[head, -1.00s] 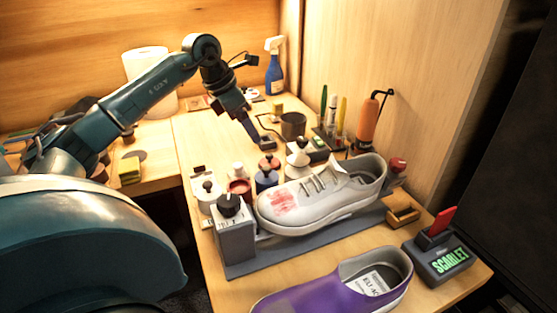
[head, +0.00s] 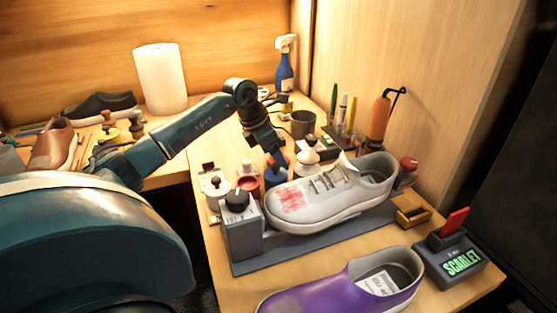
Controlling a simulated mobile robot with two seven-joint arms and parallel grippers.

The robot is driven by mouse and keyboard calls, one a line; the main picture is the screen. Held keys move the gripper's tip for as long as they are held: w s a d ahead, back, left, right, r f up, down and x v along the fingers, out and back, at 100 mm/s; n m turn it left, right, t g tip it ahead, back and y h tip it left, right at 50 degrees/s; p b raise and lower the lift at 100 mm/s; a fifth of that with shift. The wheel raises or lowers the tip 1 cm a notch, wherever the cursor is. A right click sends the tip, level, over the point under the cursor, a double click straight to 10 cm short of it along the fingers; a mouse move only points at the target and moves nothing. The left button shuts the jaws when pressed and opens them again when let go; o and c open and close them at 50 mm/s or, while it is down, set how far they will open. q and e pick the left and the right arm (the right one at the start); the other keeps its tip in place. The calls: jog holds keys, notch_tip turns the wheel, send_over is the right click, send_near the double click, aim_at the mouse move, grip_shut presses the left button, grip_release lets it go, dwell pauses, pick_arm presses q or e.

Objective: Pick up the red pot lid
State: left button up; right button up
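The red lid (head: 286,160) shows as a small patch of red behind the blue pot, mostly hidden by my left gripper (head: 277,165). The gripper points down, its fingertips at or just in front of the lid. I cannot tell whether they touch it or whether they are open or shut. An open red pot (head: 248,185) stands to the left, in front of a small white bottle (head: 246,169). The blue pot (head: 275,178) is right below the gripper in the picture. My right gripper is not in view.
A white sneaker (head: 325,197) with a red stain sits close to the right of the pots. A grey box with a black knob (head: 240,228) stands in front. A white-lidded pot (head: 308,153), a dark cup (head: 302,124) and a blue spray bottle (head: 285,65) stand behind.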

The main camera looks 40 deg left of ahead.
pick_arm(q)
jog(key=c, duration=1)
jog(key=shift+c, duration=0.2)
jog(key=shift+r, duration=0.15)
